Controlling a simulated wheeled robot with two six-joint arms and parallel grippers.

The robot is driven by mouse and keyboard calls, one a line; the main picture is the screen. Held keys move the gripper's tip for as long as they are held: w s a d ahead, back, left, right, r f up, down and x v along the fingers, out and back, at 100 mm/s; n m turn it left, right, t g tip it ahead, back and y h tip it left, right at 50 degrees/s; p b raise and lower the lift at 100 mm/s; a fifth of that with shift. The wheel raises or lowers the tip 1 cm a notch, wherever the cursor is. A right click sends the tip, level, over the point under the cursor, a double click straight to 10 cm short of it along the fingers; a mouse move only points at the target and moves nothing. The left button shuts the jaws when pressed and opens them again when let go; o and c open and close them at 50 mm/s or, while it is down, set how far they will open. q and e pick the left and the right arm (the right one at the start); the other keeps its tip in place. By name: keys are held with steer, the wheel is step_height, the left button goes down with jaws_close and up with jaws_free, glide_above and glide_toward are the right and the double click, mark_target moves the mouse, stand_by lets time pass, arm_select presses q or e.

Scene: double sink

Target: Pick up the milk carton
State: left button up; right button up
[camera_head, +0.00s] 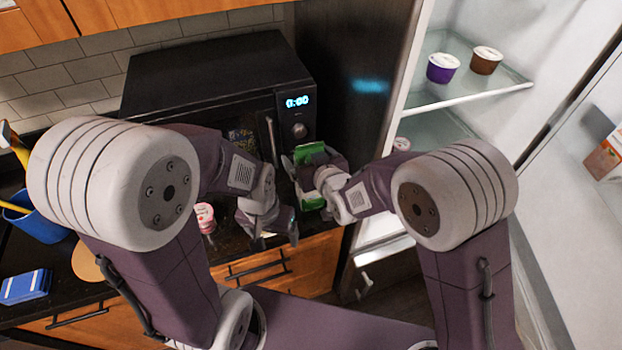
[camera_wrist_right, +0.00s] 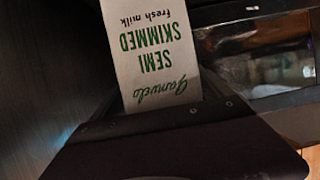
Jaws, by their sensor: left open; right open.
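The milk carton (camera_head: 309,152) is green in the head view and stands on the counter by the microwave's right front corner. In the right wrist view its white face (camera_wrist_right: 155,55) with green "semi skimmed fresh milk" lettering shows upside down, close to the gripper body. My right gripper (camera_head: 308,178) is open at the carton, which it partly hides. I cannot tell whether the fingers touch it. My left gripper (camera_head: 278,230) is open and empty over the counter's front edge, left of the carton.
The black microwave (camera_head: 215,75) stands behind. A pink-and-white cup (camera_head: 205,217) is left of my left gripper. The open fridge (camera_head: 470,105) on the right holds a purple tub (camera_head: 442,68) and a brown tub (camera_head: 486,60). A blue container (camera_head: 38,217) stands at far left.

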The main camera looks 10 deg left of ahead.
steer(key=shift+s+d+r, duration=0.1)
steer(key=shift+s, duration=0.1)
steer(key=c, duration=1)
jaws_close()
steer(key=shift+w+r, duration=0.1)
steer(key=shift+w, duration=0.05)
